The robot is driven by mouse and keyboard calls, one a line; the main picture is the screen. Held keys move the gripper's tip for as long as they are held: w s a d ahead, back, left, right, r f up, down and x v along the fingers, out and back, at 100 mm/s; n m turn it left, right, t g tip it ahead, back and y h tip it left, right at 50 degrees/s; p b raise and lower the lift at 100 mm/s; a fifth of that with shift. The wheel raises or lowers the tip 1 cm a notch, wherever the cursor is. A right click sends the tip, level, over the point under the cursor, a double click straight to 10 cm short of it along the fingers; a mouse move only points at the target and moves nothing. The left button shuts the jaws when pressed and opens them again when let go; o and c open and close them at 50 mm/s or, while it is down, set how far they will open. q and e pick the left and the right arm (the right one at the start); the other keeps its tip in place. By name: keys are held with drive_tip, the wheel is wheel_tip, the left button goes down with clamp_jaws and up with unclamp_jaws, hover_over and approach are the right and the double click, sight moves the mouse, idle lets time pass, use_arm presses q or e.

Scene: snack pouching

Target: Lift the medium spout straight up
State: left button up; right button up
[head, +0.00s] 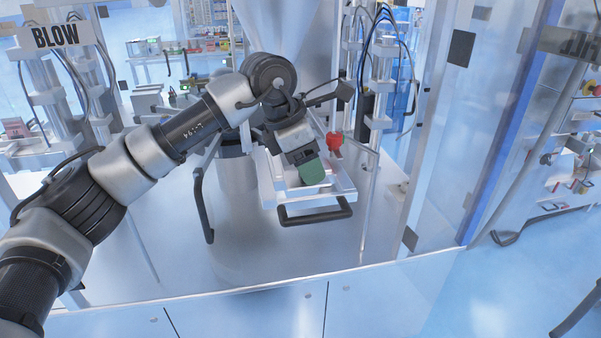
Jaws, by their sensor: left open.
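My left gripper (312,172) reaches in from the left inside the machine. It is open, its green fingertip pad points down over a pale metal tray (345,190). I cannot pick out the medium spout for certain; my gripper and wrist cover part of the tray and what may stand there. A small pale block shows just below the pad, and I cannot tell whether it touches. My right gripper is not in view.
A red knob (334,140) sits close right of the gripper. A black handle (315,215) runs along the tray's front. A large metal funnel (290,30) hangs behind my arm. Clear panels (450,110) bound the machine on the right.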

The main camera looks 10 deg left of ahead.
use_arm(q)
drive_tip(key=shift+w, duration=0.1)
drive_tip(key=shift+c, duration=1.6)
drive_tip(key=c, duration=0.7)
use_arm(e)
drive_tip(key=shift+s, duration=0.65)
use_arm(q)
drive_tip(key=shift+r, duration=0.1)
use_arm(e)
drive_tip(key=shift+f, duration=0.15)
use_arm(q)
drive_tip(key=shift+r+b, duration=0.3)
drive_tip(key=shift+r, duration=0.1)
wheel_tip(320, 180, up, 8)
drive_tip(key=shift+d+f+b, duration=0.1)
drive_tip(key=shift+f+b, duration=0.05)
drive_tip(key=shift+b, duration=0.85)
drive_tip(key=shift+r, duration=0.7)
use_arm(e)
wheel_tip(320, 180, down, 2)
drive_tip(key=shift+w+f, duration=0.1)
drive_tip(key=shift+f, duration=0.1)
